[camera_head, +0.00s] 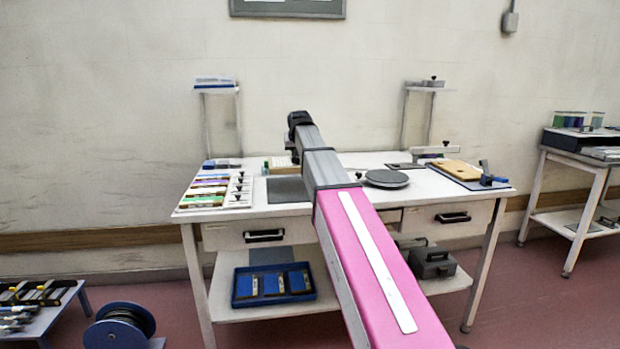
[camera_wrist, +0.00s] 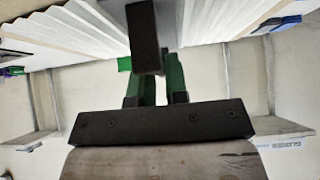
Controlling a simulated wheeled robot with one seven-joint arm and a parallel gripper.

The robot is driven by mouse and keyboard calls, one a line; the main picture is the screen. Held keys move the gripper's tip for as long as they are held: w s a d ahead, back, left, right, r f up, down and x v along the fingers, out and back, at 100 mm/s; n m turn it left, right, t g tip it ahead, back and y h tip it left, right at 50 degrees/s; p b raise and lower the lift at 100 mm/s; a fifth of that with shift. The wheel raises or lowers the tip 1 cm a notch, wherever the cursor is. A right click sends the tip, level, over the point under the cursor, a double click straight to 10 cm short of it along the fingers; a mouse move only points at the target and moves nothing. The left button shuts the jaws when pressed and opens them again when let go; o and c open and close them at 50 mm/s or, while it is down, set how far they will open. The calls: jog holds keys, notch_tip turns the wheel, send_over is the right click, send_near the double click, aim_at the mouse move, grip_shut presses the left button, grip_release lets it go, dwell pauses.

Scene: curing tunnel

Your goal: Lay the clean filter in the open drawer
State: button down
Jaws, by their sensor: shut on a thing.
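In the wrist view, a white pleated panel (camera_wrist: 60,42), which looks like the filter, spans the top of the picture and continues on the right (camera_wrist: 225,15). My gripper (camera_wrist: 155,68), with dark and green fingers, is shut on it; the fingers hide its middle. In the head view my arm hides the gripper. The worktable has a left drawer (camera_head: 225,240) and a right drawer (camera_head: 475,213), both with black handles. My arm crosses the table between them. I cannot tell from here whether either drawer stands open.
Colored strips (camera_head: 208,190) lie on the table's left, a round grey plate (camera_head: 386,178) right of my arm, and a wooden board (camera_head: 455,169) farther right. A blue tray (camera_head: 240,303) sits on the lower shelf. A cable reel (camera_head: 118,328) stands on the floor at left.

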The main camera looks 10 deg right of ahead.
jog(key=s+d+f, duration=0.1)
jog(key=s, duration=0.1)
jog(key=s+d+f, duration=0.3)
jog(key=s+d, duration=0.1)
jog(key=shift+f, duration=0.3)
jog(key=shift+w+f, duration=0.1)
jog(key=shift+f, duration=1.9)
jog(key=c, duration=1.1)
grip_release()
jog(key=shift+f, duration=0.1)
